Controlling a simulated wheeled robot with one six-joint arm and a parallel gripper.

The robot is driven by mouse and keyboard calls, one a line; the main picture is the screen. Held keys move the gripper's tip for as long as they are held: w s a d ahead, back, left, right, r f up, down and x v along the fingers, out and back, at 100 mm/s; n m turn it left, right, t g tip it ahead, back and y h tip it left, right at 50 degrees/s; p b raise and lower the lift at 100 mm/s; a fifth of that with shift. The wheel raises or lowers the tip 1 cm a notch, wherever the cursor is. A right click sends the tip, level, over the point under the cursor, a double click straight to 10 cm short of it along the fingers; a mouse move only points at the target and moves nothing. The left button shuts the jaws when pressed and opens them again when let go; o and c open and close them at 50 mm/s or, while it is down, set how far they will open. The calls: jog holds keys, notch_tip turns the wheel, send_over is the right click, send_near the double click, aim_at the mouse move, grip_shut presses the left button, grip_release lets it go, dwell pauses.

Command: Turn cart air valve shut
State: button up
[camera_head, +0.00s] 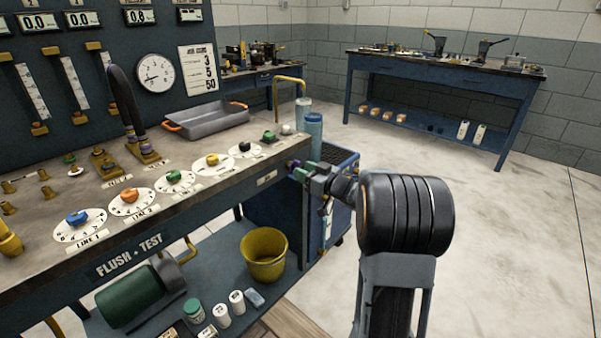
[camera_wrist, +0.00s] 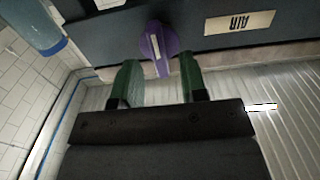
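The air valve knob (camera_wrist: 155,50) is purple, with a white line along its handle. It is on a dark blue panel, left of a plate reading AIR (camera_wrist: 240,22), which appears upside down in the wrist view. In the head view the knob (camera_head: 294,164) shows small at the bench's right end. My gripper (camera_wrist: 160,66) has green fingers, spread apart, with the knob's near end between their tips. A gap shows beside the knob; I see no firm contact. In the head view my gripper (camera_head: 306,171) hides part of the knob's surroundings.
The flush test bench (camera_head: 130,215) with several coloured dials fills the left. A blue cylinder (camera_head: 314,128) stands just behind the knob. A blue cart (camera_head: 280,215) is below my gripper. A yellow bucket (camera_head: 264,256) sits on the lower shelf. Open floor (camera_head: 510,230) lies right.

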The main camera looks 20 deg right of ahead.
jog(key=shift+x, duration=1.15)
grip_shut()
